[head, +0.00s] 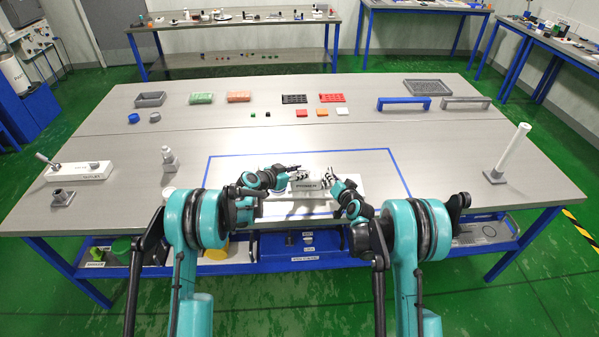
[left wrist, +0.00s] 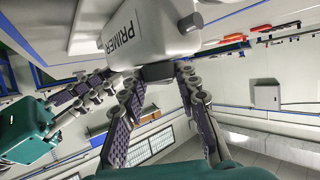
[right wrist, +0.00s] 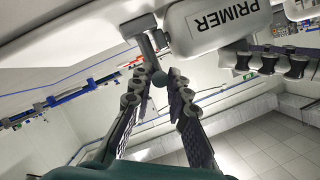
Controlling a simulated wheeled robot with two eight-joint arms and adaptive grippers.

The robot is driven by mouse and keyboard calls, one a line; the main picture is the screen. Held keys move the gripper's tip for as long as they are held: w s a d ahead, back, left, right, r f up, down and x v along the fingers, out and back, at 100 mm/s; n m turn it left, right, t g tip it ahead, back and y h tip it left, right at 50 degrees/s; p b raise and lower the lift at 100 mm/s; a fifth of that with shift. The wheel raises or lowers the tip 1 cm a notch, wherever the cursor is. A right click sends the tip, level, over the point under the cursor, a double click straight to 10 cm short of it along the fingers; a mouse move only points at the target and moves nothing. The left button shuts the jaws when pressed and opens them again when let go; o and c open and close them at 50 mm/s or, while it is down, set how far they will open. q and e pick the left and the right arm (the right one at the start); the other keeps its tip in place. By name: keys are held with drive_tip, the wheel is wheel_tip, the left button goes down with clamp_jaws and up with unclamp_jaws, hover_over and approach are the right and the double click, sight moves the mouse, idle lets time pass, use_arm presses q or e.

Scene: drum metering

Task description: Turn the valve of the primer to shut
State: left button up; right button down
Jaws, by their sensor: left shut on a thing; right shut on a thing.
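The primer (head: 308,186), a white body with dark lettering, stands on a white base inside the blue outline on the table. It also shows in the left wrist view (left wrist: 150,30) and the right wrist view (right wrist: 215,22). My left gripper (head: 294,174) is at its left side, and in the left wrist view its fingers close about a dark block (left wrist: 156,72) on the primer. My right gripper (head: 334,179) is at its right side. In the right wrist view its fingers close about the grey valve handle (right wrist: 149,46) beside the primer body. The handle's exact angle is unclear.
A white valve unit (head: 80,172) with a lever and a grey fitting (head: 62,197) stand at the left. A white post (head: 512,152) stands at the right. Trays and small blocks line the back. The table right of the blue outline is mostly clear.

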use_arm(q)
drive_tip(key=o, duration=1.2)
drive_tip(key=shift+c, duration=0.2)
drive_tip(key=shift+s+r, duration=0.1)
drive_tip(key=v, duration=1.2)
use_arm(e)
drive_tip(key=c, duration=1.4)
unclamp_jaws()
drive_tip(key=shift+s, duration=0.1)
